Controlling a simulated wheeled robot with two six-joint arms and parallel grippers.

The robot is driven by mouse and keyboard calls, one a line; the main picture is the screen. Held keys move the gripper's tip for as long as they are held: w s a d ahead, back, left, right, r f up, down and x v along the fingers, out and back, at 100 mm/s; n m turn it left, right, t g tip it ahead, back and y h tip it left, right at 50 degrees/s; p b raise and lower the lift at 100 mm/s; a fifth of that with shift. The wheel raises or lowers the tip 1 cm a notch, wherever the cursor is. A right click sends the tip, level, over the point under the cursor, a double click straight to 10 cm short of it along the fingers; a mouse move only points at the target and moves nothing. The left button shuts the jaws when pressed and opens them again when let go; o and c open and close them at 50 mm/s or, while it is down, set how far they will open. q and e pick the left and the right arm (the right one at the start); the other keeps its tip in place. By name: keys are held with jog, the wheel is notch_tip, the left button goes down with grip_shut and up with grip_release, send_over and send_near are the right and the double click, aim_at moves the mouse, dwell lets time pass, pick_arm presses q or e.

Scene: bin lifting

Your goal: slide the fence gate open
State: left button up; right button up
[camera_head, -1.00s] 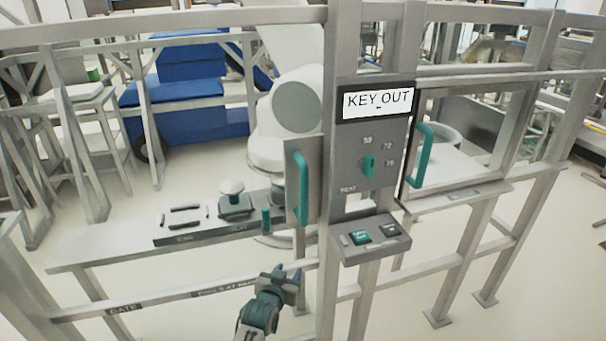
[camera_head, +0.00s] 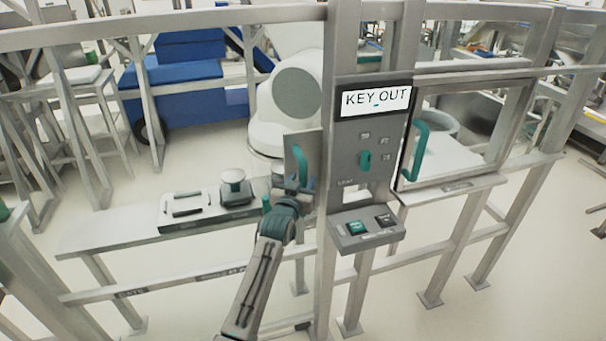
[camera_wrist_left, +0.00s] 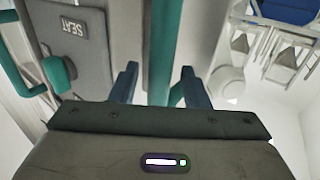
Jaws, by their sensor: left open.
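The gate's green handle (camera_head: 300,163) stands upright on a grey plate (camera_head: 312,146) just left of the panel post. My left gripper (camera_head: 298,186) is at the lower part of this handle. In the left wrist view the green handle (camera_wrist_left: 164,45) runs between the two blue fingers, and the gripper (camera_wrist_left: 159,90) is open around it. A gap shows on both sides, so the fingers are not closed on the bar. The handle's lower end is hidden behind the gripper body. My right gripper is not in view.
The panel (camera_head: 369,150) reads "KEY OUT" and has a green knob (camera_head: 366,160). A button box (camera_head: 365,230) juts out below it. Another green handle (camera_head: 421,150) is at right. A shelf (camera_head: 110,237) behind the rails holds a tray and a knob.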

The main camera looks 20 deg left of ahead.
pick_arm(q)
jog(key=shift+w, duration=0.75)
jog(key=shift+c, duration=0.4)
grip_shut()
